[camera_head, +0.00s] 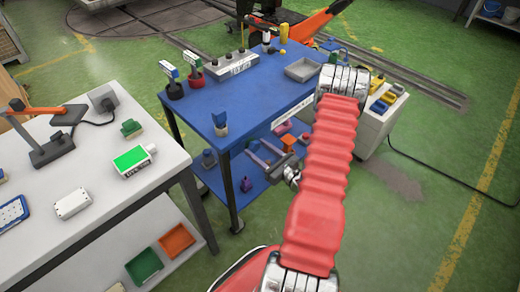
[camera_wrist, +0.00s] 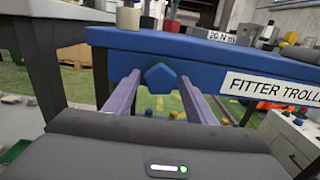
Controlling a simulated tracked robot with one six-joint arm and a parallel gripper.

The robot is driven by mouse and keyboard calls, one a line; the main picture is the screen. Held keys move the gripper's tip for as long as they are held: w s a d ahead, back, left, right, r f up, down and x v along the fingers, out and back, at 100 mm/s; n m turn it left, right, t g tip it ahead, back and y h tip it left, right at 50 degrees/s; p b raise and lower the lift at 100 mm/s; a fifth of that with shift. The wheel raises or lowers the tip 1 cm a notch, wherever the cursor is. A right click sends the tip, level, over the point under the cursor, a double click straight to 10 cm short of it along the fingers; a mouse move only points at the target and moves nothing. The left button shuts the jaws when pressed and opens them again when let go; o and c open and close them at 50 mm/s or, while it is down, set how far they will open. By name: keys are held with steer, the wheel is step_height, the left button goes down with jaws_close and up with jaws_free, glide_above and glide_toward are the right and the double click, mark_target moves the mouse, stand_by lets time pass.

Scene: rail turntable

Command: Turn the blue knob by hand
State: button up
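A blue five-sided knob (camera_wrist: 161,76) shows in the wrist view, just below the top edge of the blue trolley (camera_wrist: 130,38), which also shows in the head view (camera_head: 245,98). My gripper (camera_head: 257,151) is at the trolley's front, below its top. Its two purple-grey fingers are open, one on each side of the knob in the wrist view. In the head view I cannot make out the knob clearly.
A "FITTER TROLLEY" label (camera_wrist: 272,88) is right of the knob. A blue-topped block (camera_head: 220,120) stands on the trolley's near corner. A white bench (camera_head: 100,185) stands left.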

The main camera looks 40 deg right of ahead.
steer(key=c, duration=0.8)
steer(key=shift+d+n, duration=0.15)
steer(key=shift+n, duration=0.35)
steer(key=o, duration=1)
steer(key=shift+s, duration=0.15)
steer(key=s, duration=1.3)
steer(key=shift+s+d, duration=0.1)
steer(key=shift+s, duration=0.15)
